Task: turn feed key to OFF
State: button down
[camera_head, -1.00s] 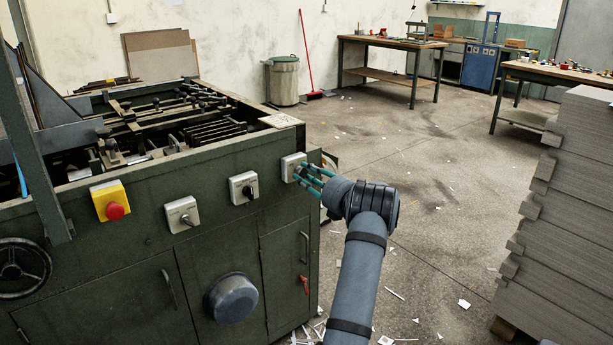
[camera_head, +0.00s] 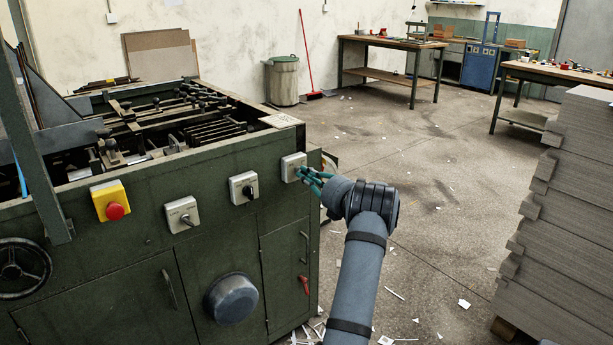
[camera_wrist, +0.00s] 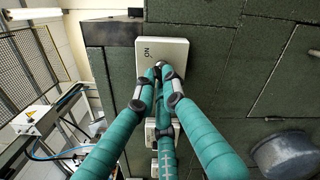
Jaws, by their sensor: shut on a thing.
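The feed key (camera_wrist: 161,66) stands out from a pale switch box (camera_wrist: 158,52) on the green machine front; the box carries an "ON" label. In the head view this is the rightmost switch box (camera_head: 293,166), at the machine's right corner. My gripper (camera_wrist: 160,76) has three teal fingers brought together around the key. In the head view my gripper (camera_head: 304,175) reaches the box from the right. The fingertips cover most of the key, so its exact angle is hard to tell.
Two more grey switch boxes (camera_head: 182,214) (camera_head: 243,187) and a yellow box with a red button (camera_head: 109,201) sit left along the panel. A round grey housing (camera_head: 231,298) protrudes below. Stacked greyboard (camera_head: 570,210) stands right, with open floor between.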

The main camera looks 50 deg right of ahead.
jog(key=shift+f+n+b, duration=0.1)
jog(key=shift+n+b, duration=0.2)
jog(key=shift+f+n+b, duration=0.15)
jog(key=shift+n+b, duration=3.5)
jog(key=shift+n, duration=0.65)
jog(key=shift+f+n+b, duration=0.1)
jog(key=shift+n+b, duration=3.55)
jog(key=shift+n, duration=0.65)
jog(key=c, duration=1.8)
grip_release()
jog(key=shift+r, duration=0.1)
jog(key=shift+c, duration=0.2)
